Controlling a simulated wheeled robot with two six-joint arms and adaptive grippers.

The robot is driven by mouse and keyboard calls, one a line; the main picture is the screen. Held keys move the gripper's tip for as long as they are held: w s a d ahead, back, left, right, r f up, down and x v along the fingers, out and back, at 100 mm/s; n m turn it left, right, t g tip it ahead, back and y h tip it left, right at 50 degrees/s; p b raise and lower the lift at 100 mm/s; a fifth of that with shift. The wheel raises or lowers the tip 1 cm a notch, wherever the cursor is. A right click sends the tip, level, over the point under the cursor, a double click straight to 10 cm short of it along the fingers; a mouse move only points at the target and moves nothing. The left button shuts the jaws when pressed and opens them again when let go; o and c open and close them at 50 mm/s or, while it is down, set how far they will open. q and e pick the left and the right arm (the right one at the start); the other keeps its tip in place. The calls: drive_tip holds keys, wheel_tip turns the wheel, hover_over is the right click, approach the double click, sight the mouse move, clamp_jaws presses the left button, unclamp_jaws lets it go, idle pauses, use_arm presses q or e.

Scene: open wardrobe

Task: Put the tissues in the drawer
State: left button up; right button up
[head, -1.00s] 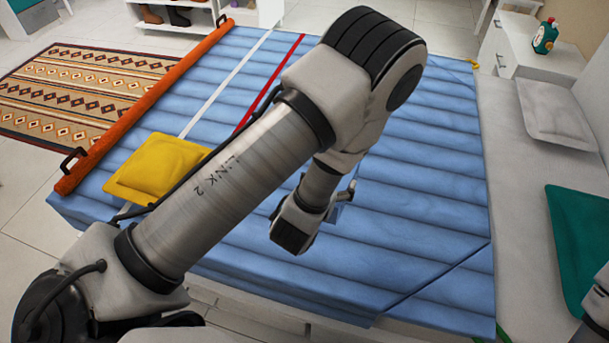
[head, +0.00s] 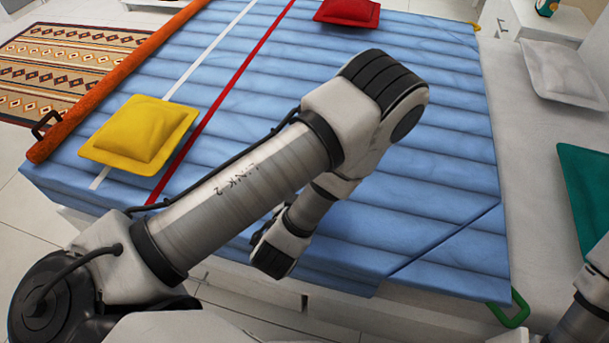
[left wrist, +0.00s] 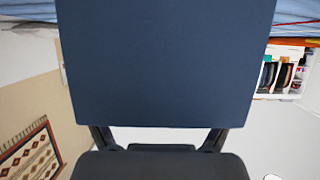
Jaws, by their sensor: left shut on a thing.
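A dark blue box-like thing (left wrist: 165,60), which I take to be the tissues, fills the middle of the left wrist view. My left gripper (left wrist: 158,140) is shut on it; the fingertips are mostly hidden behind it. In the head view my left arm hides the gripper and the held thing, near the front edge of the blue bed. A white front with a small dark handle (head: 304,302) shows below that edge. I cannot tell whether it is a drawer or whether it is open. My right gripper is out of view.
The blue quilted bed (head: 440,150) bears a yellow cushion (head: 140,135) and a red cushion (head: 347,11). An orange roll (head: 110,85) lies along its left edge. A patterned rug (head: 70,70) is beyond. A green loop (head: 512,312) is at the front right.

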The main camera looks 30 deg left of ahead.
use_arm(q)
drive_tip(key=shift+w+a+f+b, duration=0.4)
drive_tip(key=shift+w+f+b, duration=0.3)
drive_tip(key=shift+b, duration=0.4)
drive_tip(key=shift+w+a+r+p, duration=0.15)
drive_tip(key=shift+w+a+r, duration=0.15)
drive_tip(key=shift+w, duration=0.15)
drive_tip(key=shift+w+a+r+p, duration=0.2)
drive_tip(key=shift+w+r, duration=0.1)
drive_tip(key=shift+w, duration=0.1)
drive_tip(key=w+a, duration=0.1)
drive_tip(key=w, duration=0.1)
drive_tip(key=w+a+f, duration=0.1)
drive_tip(key=w, duration=0.2)
drive_tip(key=w+a, duration=0.1)
drive_tip(key=w, duration=0.2)
drive_tip(key=shift+a+f, duration=0.25)
drive_tip(key=shift+a, duration=0.15)
wheel_tip(320, 180, down, 3)
drive_tip(key=shift+r+b, duration=0.1)
drive_tip(key=shift+b, duration=0.4)
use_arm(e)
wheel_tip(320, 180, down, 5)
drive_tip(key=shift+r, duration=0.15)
